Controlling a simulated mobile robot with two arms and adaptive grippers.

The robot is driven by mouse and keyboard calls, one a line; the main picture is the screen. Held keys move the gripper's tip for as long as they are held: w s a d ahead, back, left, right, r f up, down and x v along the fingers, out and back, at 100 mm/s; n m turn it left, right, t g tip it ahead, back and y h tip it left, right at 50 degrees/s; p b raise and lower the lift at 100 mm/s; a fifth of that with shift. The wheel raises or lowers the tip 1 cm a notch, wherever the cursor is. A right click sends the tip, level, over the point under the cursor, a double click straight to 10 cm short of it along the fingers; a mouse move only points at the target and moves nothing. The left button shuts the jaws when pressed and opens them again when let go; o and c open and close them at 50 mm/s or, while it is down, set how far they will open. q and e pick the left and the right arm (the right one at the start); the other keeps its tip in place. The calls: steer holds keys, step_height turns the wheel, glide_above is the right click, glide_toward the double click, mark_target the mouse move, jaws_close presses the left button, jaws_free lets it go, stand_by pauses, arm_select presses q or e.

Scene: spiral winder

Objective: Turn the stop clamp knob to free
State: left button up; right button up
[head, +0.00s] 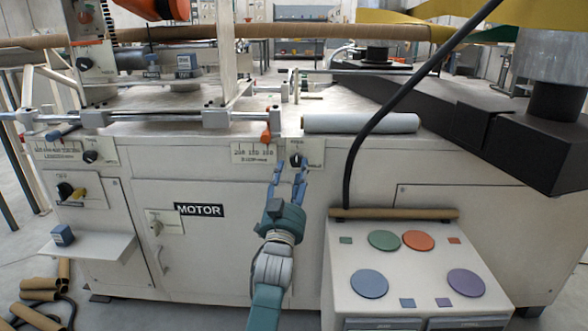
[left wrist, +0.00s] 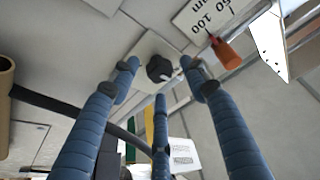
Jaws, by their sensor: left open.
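A black knob (head: 297,160) sits on a pale plate on the machine's front panel, right of a scale label. The lettering over it is too small to read, so I cannot confirm it is the stop clamp knob. It also shows in the left wrist view (left wrist: 159,68), with a light mark on its right side. My left gripper (head: 290,172) is open just in front of this knob. In the left wrist view its blue fingers (left wrist: 162,78) spread left, right and below the knob, with visible gaps. My right gripper is not in view.
An orange handle (head: 266,136) hangs close beside the knob; it also shows in the left wrist view (left wrist: 226,52). A similar black knob (head: 91,156) is at far left. A pale roll (head: 361,123) lies above right. A pedestal with coloured discs (head: 345,260) stands right of my arm.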

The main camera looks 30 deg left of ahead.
arm_select(q)
steer(key=v, duration=0.5)
steer(key=shift+s, duration=0.25)
steer(key=shift+f, duration=0.1)
